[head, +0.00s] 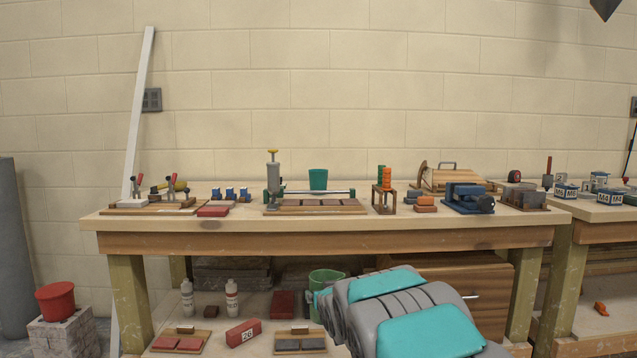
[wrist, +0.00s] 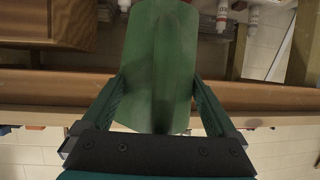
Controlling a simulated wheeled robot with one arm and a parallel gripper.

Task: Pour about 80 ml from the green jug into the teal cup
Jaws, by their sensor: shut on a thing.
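The green jug (head: 325,280) shows in the head view in front of the bench's lower level, partly hidden by my arm. In the wrist view the jug (wrist: 160,50) fills the middle, between the two fingers of my gripper (wrist: 157,82), which is shut on it. In the head view the jug looks about upright; its contents cannot be seen. The teal cup (head: 318,179) stands upright on the bench top towards the back, above and behind the jug in the picture. The inside of the cup is not visible.
The wooden bench (head: 330,236) has its front edge between jug and cup heights. A grey dispenser (head: 272,173) stands left of the cup, a rack with orange pieces (head: 385,188) right. A blue vise (head: 467,198) is further right. Bottles (head: 232,297) stand on the lower shelf.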

